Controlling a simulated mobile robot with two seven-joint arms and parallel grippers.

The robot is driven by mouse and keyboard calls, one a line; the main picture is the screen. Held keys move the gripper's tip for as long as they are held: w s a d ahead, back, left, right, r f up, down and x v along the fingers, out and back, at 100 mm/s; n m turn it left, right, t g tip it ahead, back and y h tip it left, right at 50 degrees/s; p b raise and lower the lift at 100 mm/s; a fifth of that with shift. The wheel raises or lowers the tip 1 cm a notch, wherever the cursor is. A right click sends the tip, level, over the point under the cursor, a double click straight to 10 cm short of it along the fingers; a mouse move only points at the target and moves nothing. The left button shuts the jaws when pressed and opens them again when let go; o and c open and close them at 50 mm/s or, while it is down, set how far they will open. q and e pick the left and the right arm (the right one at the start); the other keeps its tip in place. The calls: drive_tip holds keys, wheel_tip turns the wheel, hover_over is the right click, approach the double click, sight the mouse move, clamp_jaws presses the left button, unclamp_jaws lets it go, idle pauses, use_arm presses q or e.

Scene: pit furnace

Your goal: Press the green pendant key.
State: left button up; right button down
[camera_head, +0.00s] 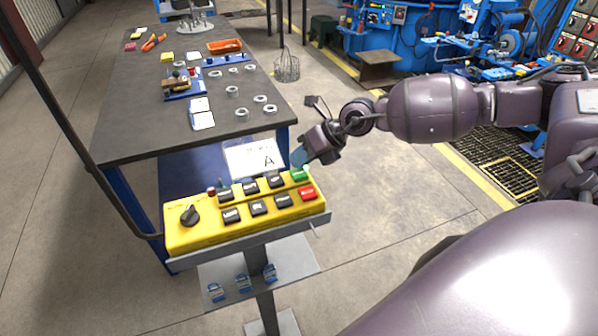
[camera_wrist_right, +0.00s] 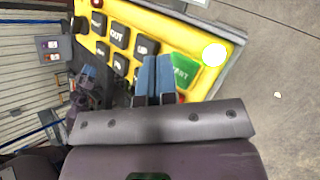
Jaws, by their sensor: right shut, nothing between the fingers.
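The yellow pendant (camera_head: 200,232) lies tilted on a grey stand, with several black keys and a black knob. The green key (camera_head: 300,174) is at its top right corner, above the red key (camera_head: 307,194). My right gripper (camera_head: 299,159) is shut and empty, its blue fingertips just over or beside the green key. In the right wrist view the fingertips (camera_wrist_right: 154,68) are together at the left edge of the green key (camera_wrist_right: 184,68). I cannot tell whether they touch it. A purple part with a bluish end (camera_wrist_right: 88,78), seemingly my left gripper, shows unclearly there.
A white card marked A (camera_head: 252,160) stands behind the pendant. The dark workbench (camera_head: 150,110) beyond carries rings, cards and an orange tray (camera_head: 225,46). A dark upright pole (camera_head: 60,115) rises at left. A wire basket (camera_head: 286,67) stands on the open floor.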

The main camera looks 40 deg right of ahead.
sight(300, 171)
drive_tip(key=shift+r+p, duration=0.85)
drive_tip(key=shift+r, duration=0.5)
drive_tip(key=shift+r+p, duration=0.85)
drive_tip(key=shift+r, duration=0.35)
